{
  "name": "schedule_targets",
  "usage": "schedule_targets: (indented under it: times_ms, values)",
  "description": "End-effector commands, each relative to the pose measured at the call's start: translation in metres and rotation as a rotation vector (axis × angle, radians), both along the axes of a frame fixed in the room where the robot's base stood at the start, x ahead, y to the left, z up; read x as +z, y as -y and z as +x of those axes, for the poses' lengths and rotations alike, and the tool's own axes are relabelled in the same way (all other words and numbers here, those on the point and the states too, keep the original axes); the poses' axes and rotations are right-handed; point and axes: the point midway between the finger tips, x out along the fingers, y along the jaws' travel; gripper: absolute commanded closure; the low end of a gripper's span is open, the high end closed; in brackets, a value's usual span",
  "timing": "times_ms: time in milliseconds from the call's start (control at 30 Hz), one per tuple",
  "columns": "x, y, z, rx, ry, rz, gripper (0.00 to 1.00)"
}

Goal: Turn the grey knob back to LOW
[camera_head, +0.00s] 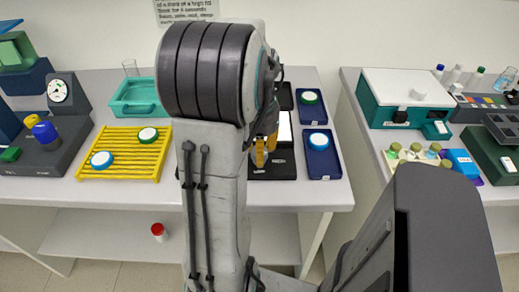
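I cannot pick out a grey knob or a LOW mark with certainty; my own arm covers the middle of the table. A black device (286,170) lies partly behind my arm, with a white panel on it and a small pale mark on its front part. My gripper (266,148) hangs over this device and shows two orange-yellow fingertips. The fingers are partly hidden by my arm, and I see no object between them. Whether the gripper touches the device is not clear.
A dark rig with a gauge (59,91) stands at the left. A yellow rack (103,168) and a teal tray (136,97) lie left of my arm. Blue trays (325,168) lie right. A second table holds a teal-and-white box (407,88). A red-and-white jar (158,232) sits below.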

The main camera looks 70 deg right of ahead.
Motion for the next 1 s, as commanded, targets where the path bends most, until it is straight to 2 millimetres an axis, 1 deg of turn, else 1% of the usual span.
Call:
schedule_targets:
  times_ms: [700,1000]
  values:
    - [-0.0024,-0.0017,-0.0003,-0.675,-0.002,0.008,0.92]
    - [-0.0025,-0.0018,-0.0003,-0.906,-0.003,0.007,0.92]
